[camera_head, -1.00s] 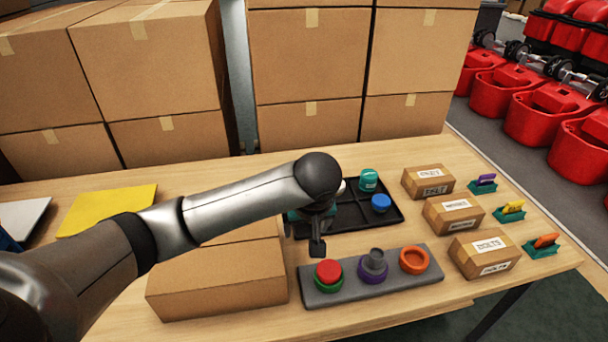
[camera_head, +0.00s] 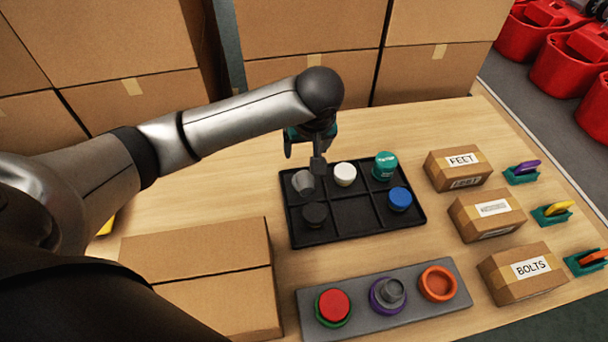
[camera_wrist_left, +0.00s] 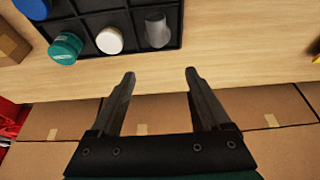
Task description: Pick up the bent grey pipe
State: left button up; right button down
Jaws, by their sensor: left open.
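The bent grey pipe (camera_head: 303,183) stands in the back left compartment of the black tray (camera_head: 345,237). It also shows in the left wrist view (camera_wrist_left: 157,30), at the top just right of the middle. My left gripper (camera_head: 304,156) is open and empty, over the tray's back left edge close to the pipe. In the left wrist view its two fingers (camera_wrist_left: 160,73) are apart, with bare wood between them and the pipe beyond the tips. My right gripper is not in view.
A grey fixture (camera_head: 350,319) stands in front. Small boxes (camera_head: 487,213) stand right, a large carton (camera_head: 200,277) left. Stacked cartons (camera_head: 310,83) stand behind.

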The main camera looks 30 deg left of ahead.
pick_arm(q)
jog(key=b, duration=0.2)
send_near(303, 171)
jog(key=shift+x, duration=1.15)
jog(key=shift+w+a+f+b, duration=0.2)
jog(key=shift+a+f+b, duration=0.1)
jog(key=shift+w+f, duration=0.15)
jog(key=shift+f, duration=0.25)
jog(key=b+x, duration=0.2)
jog(key=x, duration=0.2)
jog(key=shift+d+f, duration=0.1)
jog(key=shift+f, duration=0.3)
jog(key=c, duration=0.5)
grip_shut()
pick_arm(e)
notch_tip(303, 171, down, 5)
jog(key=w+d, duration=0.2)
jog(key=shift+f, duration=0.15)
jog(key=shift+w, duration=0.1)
